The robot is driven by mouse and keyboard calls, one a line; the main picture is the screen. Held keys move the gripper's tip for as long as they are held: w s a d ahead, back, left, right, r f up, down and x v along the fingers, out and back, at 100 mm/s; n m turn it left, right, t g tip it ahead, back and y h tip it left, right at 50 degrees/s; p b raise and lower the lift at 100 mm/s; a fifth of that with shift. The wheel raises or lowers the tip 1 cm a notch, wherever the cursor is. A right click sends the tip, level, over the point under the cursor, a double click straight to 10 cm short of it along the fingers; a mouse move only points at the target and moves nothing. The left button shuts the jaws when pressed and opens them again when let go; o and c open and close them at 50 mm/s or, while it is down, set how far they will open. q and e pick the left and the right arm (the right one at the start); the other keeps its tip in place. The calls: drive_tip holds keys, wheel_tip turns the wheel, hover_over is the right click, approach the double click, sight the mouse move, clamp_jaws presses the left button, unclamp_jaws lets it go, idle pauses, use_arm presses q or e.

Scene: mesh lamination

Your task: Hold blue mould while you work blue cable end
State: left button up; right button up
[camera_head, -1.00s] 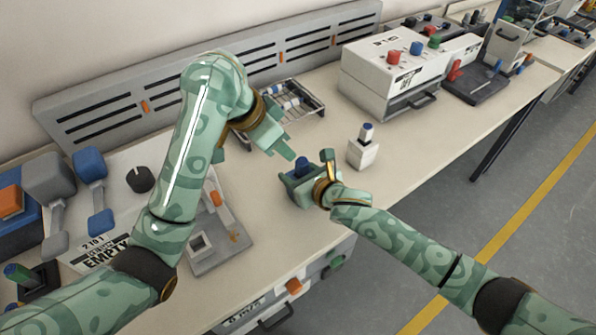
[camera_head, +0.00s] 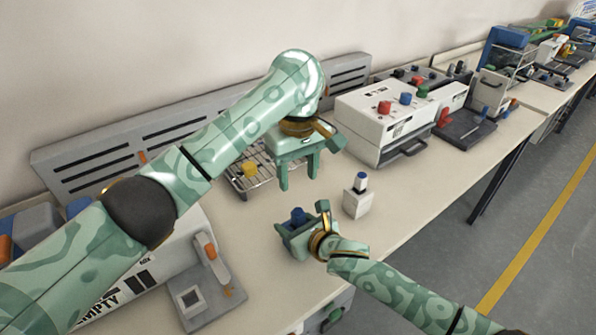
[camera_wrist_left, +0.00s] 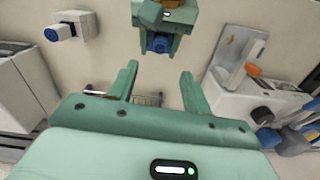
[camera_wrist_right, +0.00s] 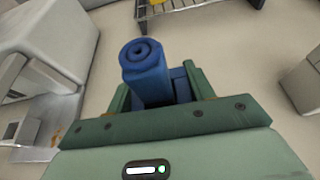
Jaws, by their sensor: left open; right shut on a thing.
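The blue mould (camera_head: 298,214) is held in my right gripper (camera_head: 297,230) just above the bench's front part. In the right wrist view it is a blue block with a round, hollow-ended cylinder (camera_wrist_right: 147,72) between the fingers. It also shows in the left wrist view (camera_wrist_left: 159,42). My left gripper (camera_head: 298,178) is open and empty, fingers pointing down, behind the mould and in front of the wire rack (camera_head: 236,178). I cannot make out a blue cable end on the rack; my left arm and gripper cover part of it.
A yellow piece (camera_head: 249,169) sits on the rack. A white block with a blue-topped peg (camera_head: 357,200) stands right of the mould. A white box with coloured knobs (camera_head: 385,125) is at the back right. A grey fixture (camera_head: 208,300) lies at front left.

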sight(298, 212)
use_arm(q)
drive_tip(key=shift+n, duration=0.5)
wheel_tip(298, 212, down, 12)
clamp_jaws()
drive_tip(key=shift+r, duration=0.1)
idle(0.3)
